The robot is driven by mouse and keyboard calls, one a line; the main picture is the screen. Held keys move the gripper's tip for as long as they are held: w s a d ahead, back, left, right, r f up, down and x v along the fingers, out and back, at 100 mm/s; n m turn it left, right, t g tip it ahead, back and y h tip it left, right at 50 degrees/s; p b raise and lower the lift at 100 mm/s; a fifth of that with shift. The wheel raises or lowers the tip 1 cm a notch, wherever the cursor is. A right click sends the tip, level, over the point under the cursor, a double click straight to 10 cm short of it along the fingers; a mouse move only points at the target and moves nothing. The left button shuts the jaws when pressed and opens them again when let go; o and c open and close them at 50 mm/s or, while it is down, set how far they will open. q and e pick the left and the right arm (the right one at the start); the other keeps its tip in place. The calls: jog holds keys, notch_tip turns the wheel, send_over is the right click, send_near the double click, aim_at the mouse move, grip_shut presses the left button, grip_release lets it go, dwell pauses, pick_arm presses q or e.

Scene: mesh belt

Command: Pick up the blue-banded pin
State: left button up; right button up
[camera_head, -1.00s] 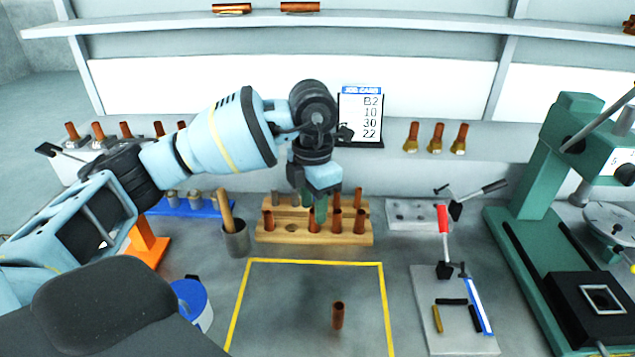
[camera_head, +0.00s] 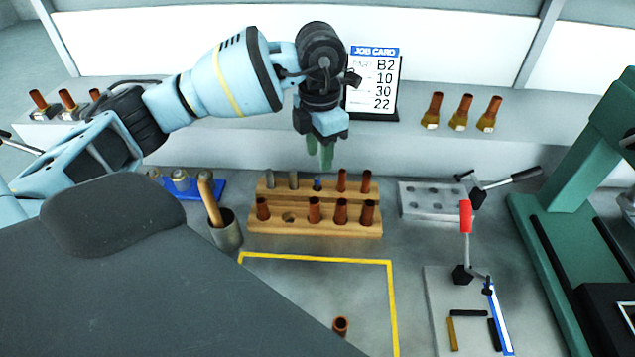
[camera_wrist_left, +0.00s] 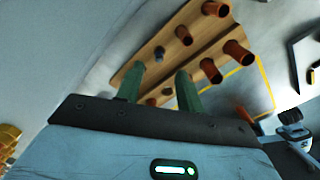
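The blue-banded pin (camera_head: 318,184) stands in the back row of the wooden rack (camera_head: 340,229), between a grey pin on its left and a copper pin on its right. In the left wrist view a small dark pin (camera_wrist_left: 159,52), seemingly the same one, shows beyond and between the fingertips. My left gripper (camera_head: 320,155) points down above the back row, with its green fingers over the blue-banded pin and apart from it. In the left wrist view the fingers (camera_wrist_left: 160,82) are spread with nothing between them. My right gripper is out of view.
A metal block (camera_head: 430,199) and toggle clamp (camera_head: 465,217) are right. A copper piece (camera_head: 340,326) stands inside the yellow outline.

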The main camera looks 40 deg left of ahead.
aim_at(318, 177)
pick_arm(q)
jog(key=shift+a+f, duration=0.1)
jog(key=shift+f, duration=0.7)
jog(key=shift+s+f, duration=0.15)
jog(key=shift+f, duration=2.45)
jog(key=shift+c, duration=0.4)
grip_shut()
